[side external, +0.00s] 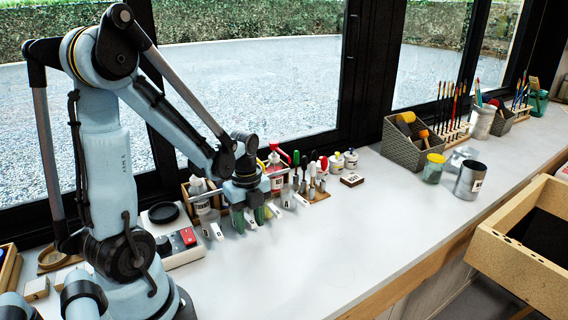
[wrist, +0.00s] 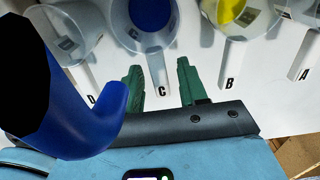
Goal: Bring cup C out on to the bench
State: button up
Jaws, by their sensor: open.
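Cup C (wrist: 148,28) is a clear cup with blue in it, in the top middle of the wrist view. Its pale handle (wrist: 158,72) bears the letter C and points toward my gripper. My gripper (wrist: 160,74) is open, with one green finger on each side of that handle; a gap shows on both sides. In the side view my gripper (side external: 248,218) is low over the row of labelled handles near the window. The cup bodies there are mostly hidden behind my gripper and the other things.
Cup D (wrist: 75,30) stands left of cup C; cup B (wrist: 236,14), with yellow in it, and cup A (wrist: 300,10) stand to its right. A dark-blue curved shape (wrist: 85,120) blocks the wrist view's left. The bench (side external: 330,235) is clear in front.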

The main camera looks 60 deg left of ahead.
grip_shut()
jog(key=shift+r, duration=0.15)
jog(key=shift+r, duration=1)
jog(key=shift+r, duration=0.1)
